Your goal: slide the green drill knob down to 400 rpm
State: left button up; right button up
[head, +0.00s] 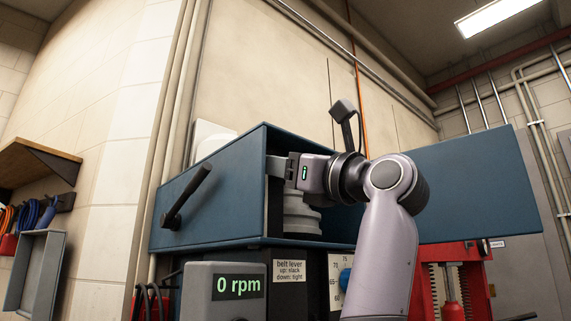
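The display box (224,292) at the bottom reads "0 rpm". No green knob shows in the head view. The blue drill housing (207,228) is open at its front right, and a stepped grey pulley (300,214) shows inside. A black lever (187,197) slants up to the right on the housing's left face. My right gripper (277,167) points left at the upper part of the opening, in front of the pulley. Its fingers are seen edge-on, so I cannot tell whether they are open or shut. My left gripper is not in view.
A blue door panel (470,186) stands swung out at the right. A label (289,272) reads "belt lever up: slack down: tight". A scale plate (335,268) with a blue knob (346,276) is partly hidden by my arm. A red frame (436,254) stands at lower right.

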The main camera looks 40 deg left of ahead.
pick_arm(q)
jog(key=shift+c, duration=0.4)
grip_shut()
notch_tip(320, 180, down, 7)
jog(key=b, duration=0.4)
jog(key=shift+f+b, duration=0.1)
jog(key=shift+b, duration=0.3)
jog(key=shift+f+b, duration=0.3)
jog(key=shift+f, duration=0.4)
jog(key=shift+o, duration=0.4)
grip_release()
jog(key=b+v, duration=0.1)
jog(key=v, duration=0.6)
